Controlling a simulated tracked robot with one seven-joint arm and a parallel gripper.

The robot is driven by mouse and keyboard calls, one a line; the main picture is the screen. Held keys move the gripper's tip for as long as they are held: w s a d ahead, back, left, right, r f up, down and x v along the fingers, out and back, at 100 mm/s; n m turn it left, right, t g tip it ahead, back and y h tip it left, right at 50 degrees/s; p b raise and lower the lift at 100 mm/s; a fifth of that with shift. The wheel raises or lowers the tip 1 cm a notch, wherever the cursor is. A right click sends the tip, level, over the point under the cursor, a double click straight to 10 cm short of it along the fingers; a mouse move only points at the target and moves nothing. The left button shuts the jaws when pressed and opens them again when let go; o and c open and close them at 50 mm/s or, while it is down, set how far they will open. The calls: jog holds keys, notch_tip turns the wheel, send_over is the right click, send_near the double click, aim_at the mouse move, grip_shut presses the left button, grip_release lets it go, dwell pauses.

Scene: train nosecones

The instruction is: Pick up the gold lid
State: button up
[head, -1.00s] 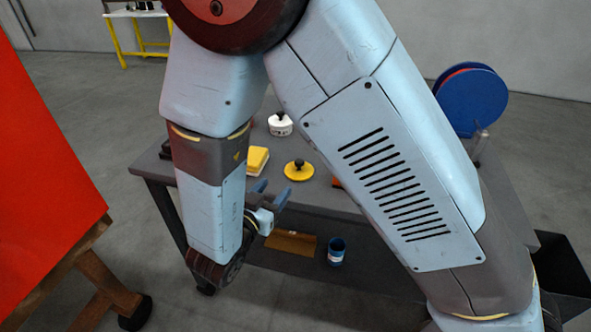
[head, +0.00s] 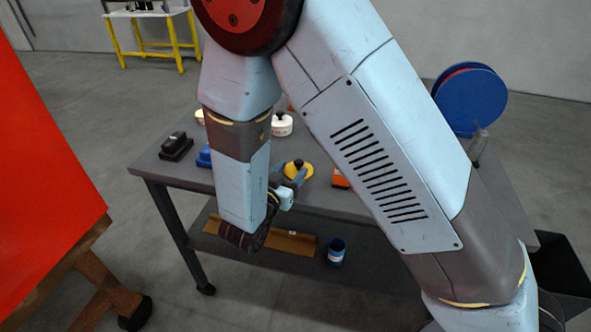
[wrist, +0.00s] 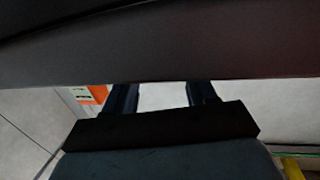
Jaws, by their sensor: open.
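The gold lid (head: 307,170) is a round yellow disc with a black knob, lying on the grey table near its front edge in the head view. My gripper (head: 290,173) is open and empty, its fingers pointing toward the lid from the front. In the head view the fingers overlap the lid's near left side; I cannot tell whether they touch it. In the wrist view the two dark fingers (wrist: 161,95) stand apart with a pale gap between them. The lid does not show in the wrist view.
On the grey table (head: 232,182) are a white round thing with a black knob (head: 281,127), a black block (head: 176,145), a blue thing (head: 204,157) and an orange thing (head: 340,178). A blue cup (head: 336,252) stands on the lower shelf. A red panel (head: 40,170) is at left.

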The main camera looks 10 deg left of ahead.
aim_at(297, 164)
jog(key=shift+x, duration=1.95)
grip_shut()
